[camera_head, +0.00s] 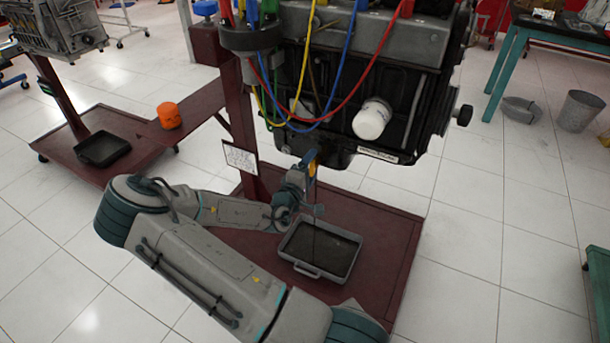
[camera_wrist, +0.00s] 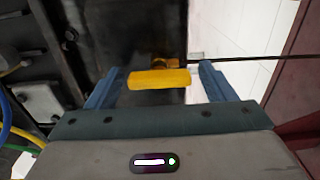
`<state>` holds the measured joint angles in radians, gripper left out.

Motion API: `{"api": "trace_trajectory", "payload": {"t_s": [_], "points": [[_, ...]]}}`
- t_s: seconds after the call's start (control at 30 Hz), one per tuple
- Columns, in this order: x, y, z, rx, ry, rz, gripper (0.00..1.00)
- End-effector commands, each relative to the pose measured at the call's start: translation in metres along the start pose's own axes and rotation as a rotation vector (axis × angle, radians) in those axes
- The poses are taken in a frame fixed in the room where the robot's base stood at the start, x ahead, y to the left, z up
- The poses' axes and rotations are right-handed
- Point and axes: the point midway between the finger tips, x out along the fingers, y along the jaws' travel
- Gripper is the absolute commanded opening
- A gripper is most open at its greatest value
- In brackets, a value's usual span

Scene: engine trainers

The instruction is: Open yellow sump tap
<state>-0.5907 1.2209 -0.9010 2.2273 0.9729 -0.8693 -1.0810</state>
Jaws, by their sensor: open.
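The yellow sump tap (camera_wrist: 160,79) has a short flat handle, seen crosswise between my fingertips in the wrist view. A brass-coloured fitting shows behind it. In the head view the yellow tap (camera_head: 312,169) is a small patch under the engine (camera_head: 385,130), partly hidden by my gripper. My gripper (camera_wrist: 161,73) is open, one finger on each side of the handle, with a gap at each end. A thin dark line, like a stream of oil, runs from beside the tap; in the head view it drops toward the drain tray (camera_head: 300,268).
The tray stands on the dark red stand base (camera_head: 390,240) below the engine. A red post with a white label (camera_head: 241,160) is close to my forearm. Coloured cables (camera_head: 310,125) hang over the engine's front. An orange canister (camera_head: 169,115) stands farther left.

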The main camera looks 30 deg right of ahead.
Motion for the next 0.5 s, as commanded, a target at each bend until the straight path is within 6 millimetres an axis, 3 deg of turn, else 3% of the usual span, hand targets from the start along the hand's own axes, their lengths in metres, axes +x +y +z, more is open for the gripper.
{"api": "trace_trajectory", "payload": {"t_s": [0.17, 0.5], "points": [[-0.021, 0.0, -0.002, -0.001, 0.004, -0.002, 0.76], [-0.092, 0.001, -0.002, -0.002, 0.006, -0.001, 0.76]]}}
